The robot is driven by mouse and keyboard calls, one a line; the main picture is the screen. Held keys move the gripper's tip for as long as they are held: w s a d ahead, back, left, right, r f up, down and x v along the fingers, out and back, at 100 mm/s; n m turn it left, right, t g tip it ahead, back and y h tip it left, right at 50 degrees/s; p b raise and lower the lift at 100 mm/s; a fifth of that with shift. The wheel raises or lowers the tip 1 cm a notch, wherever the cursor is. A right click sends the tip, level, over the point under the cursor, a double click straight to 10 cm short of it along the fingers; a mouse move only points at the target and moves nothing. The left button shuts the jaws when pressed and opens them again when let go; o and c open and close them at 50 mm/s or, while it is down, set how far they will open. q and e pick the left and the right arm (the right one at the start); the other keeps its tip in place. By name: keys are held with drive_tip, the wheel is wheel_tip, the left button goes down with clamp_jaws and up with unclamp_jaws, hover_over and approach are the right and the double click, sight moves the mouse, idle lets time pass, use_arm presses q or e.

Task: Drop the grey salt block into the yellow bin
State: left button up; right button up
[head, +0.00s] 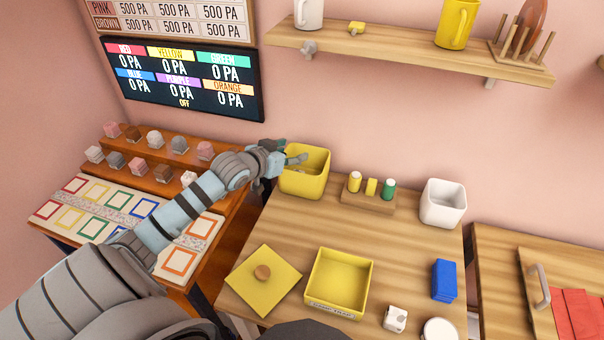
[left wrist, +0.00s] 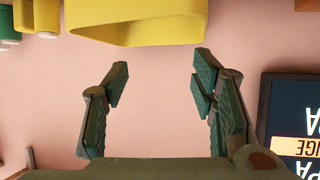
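The yellow bin (head: 304,184) stands at the back left of the wooden table in the head view; its yellow side also shows at the top of the left wrist view (left wrist: 135,28). My left gripper (head: 288,154) is at the bin's upper left rim. In the left wrist view its two fingers (left wrist: 155,82) are spread with nothing between them. Grey blocks stand on the stepped wooden rack at left, one in the back row (head: 179,146) and a darker one in front (head: 115,160). I cannot tell whether a block lies inside the bin. My right gripper is not in view.
A rack of small shakers (head: 369,197) and a white bin (head: 443,203) stand right of the yellow bin. A wall shelf (head: 400,52) hangs above; a dark screen (head: 182,78) is left.

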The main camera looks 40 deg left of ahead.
use_arm(q)
drive_tip(key=v, duration=0.7)
drive_tip(key=shift+s, duration=0.2)
drive_tip(key=shift+d, duration=0.1)
drive_tip(key=shift+r, duration=0.15)
